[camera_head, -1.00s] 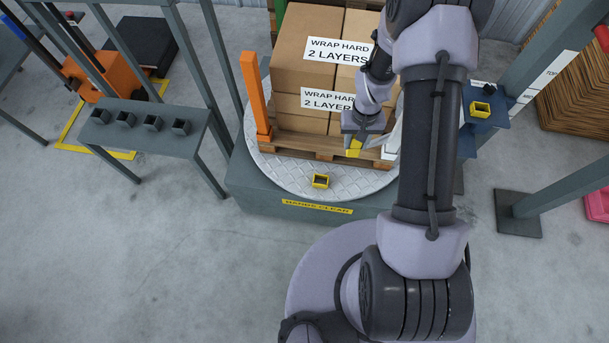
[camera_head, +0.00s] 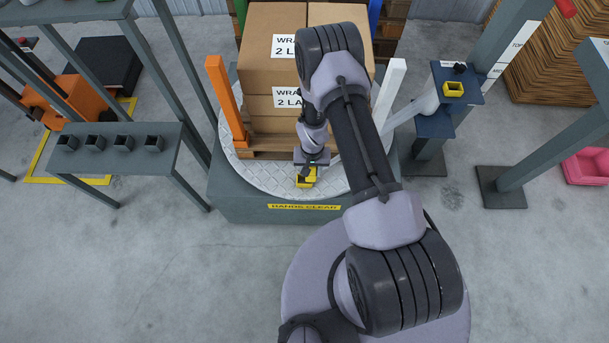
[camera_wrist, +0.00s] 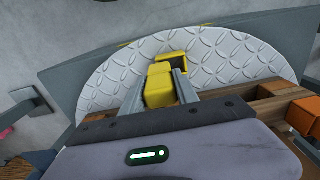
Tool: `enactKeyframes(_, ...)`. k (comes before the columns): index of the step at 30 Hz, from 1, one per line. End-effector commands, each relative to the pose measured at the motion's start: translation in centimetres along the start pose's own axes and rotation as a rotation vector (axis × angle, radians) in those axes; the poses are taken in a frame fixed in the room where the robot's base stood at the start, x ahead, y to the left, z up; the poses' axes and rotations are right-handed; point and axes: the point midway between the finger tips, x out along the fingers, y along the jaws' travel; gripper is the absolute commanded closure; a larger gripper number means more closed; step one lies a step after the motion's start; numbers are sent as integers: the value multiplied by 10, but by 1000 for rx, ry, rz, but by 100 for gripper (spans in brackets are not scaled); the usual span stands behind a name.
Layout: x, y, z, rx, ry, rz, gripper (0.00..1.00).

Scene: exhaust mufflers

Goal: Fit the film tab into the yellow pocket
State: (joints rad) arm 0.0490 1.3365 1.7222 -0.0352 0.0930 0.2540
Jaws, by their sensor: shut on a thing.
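The film tab, a small yellow block (camera_wrist: 160,88), is between the two grey fingers of my gripper (camera_wrist: 157,90) in the wrist view. My gripper (camera_head: 305,167) is shut on it, low over the front of the turntable in the head view. The yellow pocket (camera_head: 306,184), a small open-topped square holder, sits on the turntable's front edge, directly below my gripper. In the wrist view the pocket (camera_wrist: 177,59) shows just beyond the tab's end, with its dark opening partly covered. I cannot tell whether the tab touches or enters it.
Wrapped-label boxes (camera_head: 262,60) stand on a pallet on the round turntable (camera_head: 255,176), between an orange post (camera_head: 226,100) and a white post (camera_head: 390,90). A pale film strip (camera_head: 412,108) runs toward a blue carriage with another yellow holder (camera_head: 453,89). A bench with dark cups (camera_head: 110,160) is at left.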

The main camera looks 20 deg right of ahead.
Motion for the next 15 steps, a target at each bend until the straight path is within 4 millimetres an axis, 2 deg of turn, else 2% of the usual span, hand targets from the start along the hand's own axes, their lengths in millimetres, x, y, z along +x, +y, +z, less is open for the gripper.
enactKeyframes(3, 3, -17, -4, -2, 1, 0, 100)
enactKeyframes(5, 3, -21, -4, 1, 0, 0, 100)
enactKeyframes(8, 12, -23, -4, 1, -2, 1, 100)
enactKeyframes(12, 40, -23, -4, 1, -2, 1, 100)
enactKeyframes(15, 38, -23, -4, 1, -1, 1, 100)
